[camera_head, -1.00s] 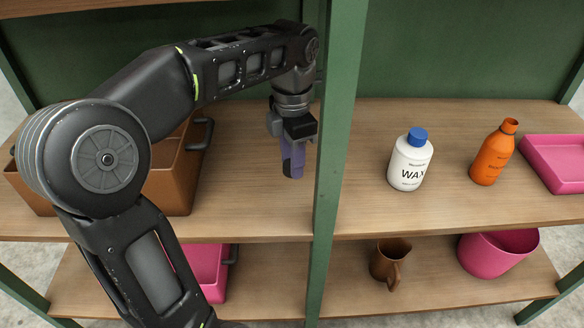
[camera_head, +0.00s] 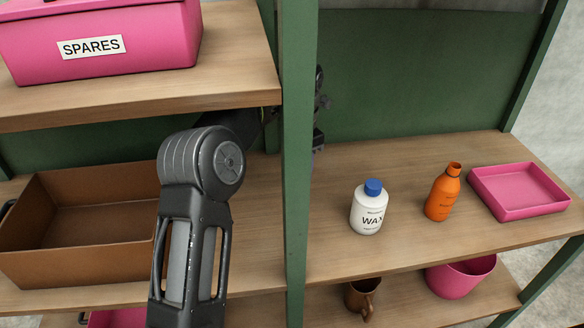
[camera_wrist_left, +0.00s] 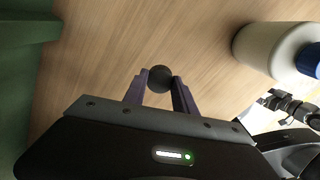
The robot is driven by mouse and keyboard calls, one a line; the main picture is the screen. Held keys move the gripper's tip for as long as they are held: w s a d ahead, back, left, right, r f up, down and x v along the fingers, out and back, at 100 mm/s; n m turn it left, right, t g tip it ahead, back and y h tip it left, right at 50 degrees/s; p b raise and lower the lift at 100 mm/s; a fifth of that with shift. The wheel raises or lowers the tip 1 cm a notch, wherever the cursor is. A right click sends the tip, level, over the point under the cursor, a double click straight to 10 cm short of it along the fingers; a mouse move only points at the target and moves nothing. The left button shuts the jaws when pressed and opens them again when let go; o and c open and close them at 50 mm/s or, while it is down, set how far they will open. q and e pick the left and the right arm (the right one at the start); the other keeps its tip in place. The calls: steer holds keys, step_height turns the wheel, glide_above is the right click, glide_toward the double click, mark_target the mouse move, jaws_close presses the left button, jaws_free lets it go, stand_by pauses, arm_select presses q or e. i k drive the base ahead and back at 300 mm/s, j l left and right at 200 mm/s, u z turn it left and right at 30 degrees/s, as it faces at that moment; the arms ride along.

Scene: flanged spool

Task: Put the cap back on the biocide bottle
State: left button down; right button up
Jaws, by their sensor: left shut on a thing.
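The orange bottle (camera_head: 442,194) stands upright on the right part of the middle shelf. Its neck is open and bare, and its label is too small to read. My left gripper (camera_wrist_left: 160,88) is shut on a small dark round cap (camera_wrist_left: 161,78) in the left wrist view, between its purple fingertips. In the head view the green post hides most of that gripper; only dark parts of it show beside the post, left of and behind the bottles. My right gripper is not in view.
A white WAX bottle (camera_head: 368,210) with a blue lid stands between the post (camera_head: 298,180) and the orange bottle; it shows in the wrist view too (camera_wrist_left: 272,48). A pink tray (camera_head: 520,208) lies to the right. A brown crate (camera_head: 85,180) and pink SPARES box (camera_head: 130,60) are left.

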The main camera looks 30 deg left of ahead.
mark_target(445, 189)
steer(key=k+j, duration=0.1)
steer(key=k, duration=0.4)
steer(key=k+j, duration=0.15)
steer(key=k, duration=0.35)
